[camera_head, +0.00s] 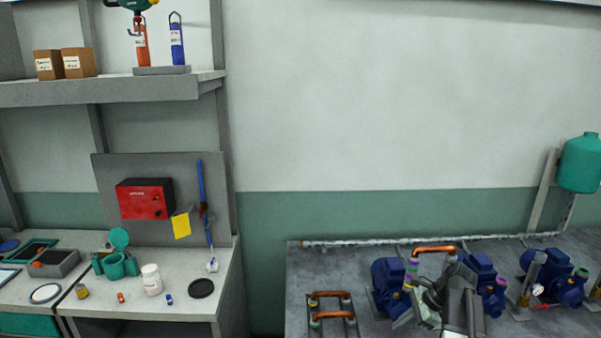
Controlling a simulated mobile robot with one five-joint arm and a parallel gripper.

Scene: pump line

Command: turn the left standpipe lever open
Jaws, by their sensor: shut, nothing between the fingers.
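A grey standpipe (533,275) with a brass-coloured foot stands on the grey bench at the right. A small red lever (547,306) sticks out low on its right side. I cannot tell its exact angle. Another upright pipe (597,291) is cut off by the right edge, so I cannot tell for sure which is the left standpipe. My gripper (435,292) is shut and empty at the lower middle, to the left of the grey standpipe and apart from it. My arm hides part of the bench and pumps behind it.
Blue pumps (388,283) stand along the bench (305,270). A rack with copper bends (331,314) lies left. A teal tank (581,163) hangs right.

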